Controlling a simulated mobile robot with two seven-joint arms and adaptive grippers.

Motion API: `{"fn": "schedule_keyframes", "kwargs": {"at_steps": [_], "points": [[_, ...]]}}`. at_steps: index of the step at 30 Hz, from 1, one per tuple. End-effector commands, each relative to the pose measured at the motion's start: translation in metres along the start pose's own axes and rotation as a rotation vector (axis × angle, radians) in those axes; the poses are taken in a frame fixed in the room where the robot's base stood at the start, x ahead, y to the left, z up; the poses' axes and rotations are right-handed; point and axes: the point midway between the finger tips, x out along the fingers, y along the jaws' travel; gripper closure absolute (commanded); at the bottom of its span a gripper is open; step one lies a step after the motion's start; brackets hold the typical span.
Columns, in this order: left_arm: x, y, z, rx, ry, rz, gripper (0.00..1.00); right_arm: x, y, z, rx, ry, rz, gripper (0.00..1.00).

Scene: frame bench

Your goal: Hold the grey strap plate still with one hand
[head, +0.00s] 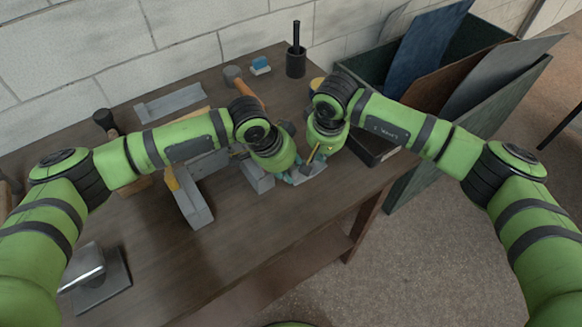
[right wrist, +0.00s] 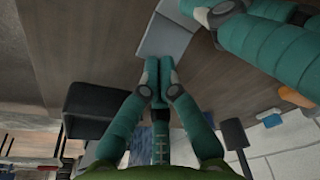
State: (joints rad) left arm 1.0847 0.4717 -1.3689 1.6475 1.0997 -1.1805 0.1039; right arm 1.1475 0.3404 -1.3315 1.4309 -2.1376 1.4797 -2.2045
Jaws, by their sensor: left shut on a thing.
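The grey strap plate (head: 314,171) lies at the table's front right edge, partly hidden by my grippers. Its grey face shows at the top of the right wrist view (right wrist: 165,38). My left gripper (head: 291,179) is shut on the plate's left end. It shows at the upper right of the right wrist view, beside the plate. My right gripper (right wrist: 159,72) has its fingertips together near the plate's edge; I cannot tell whether they touch it. A thin yellowish rod (head: 313,153) shows against the right gripper in the head view; I cannot tell whether it is held.
A grey block (head: 256,176) and long grey bars (head: 190,199) stand left of the plate. A dark tray (head: 376,152) lies to the right, by a green crate (head: 450,150) of panels. A black cup (head: 296,62) and orange-handled mallet (head: 246,88) are behind.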

Motion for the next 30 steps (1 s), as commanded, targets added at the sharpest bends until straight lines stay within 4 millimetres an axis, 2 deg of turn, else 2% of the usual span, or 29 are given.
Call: {"fn": "schedule_keyframes", "kwargs": {"at_steps": [1, 30], "points": [[0.003, 0.002, 0.005, -0.003, -0.012, 0.005, 1.00, 0.002, 0.000, 0.001, 0.000, 0.000, 0.000, 1.00], [0.003, 0.002, 0.004, -0.004, -0.008, 0.008, 1.00, 0.025, 0.000, 0.009, -0.002, -0.011, 0.001, 1.00]]}}
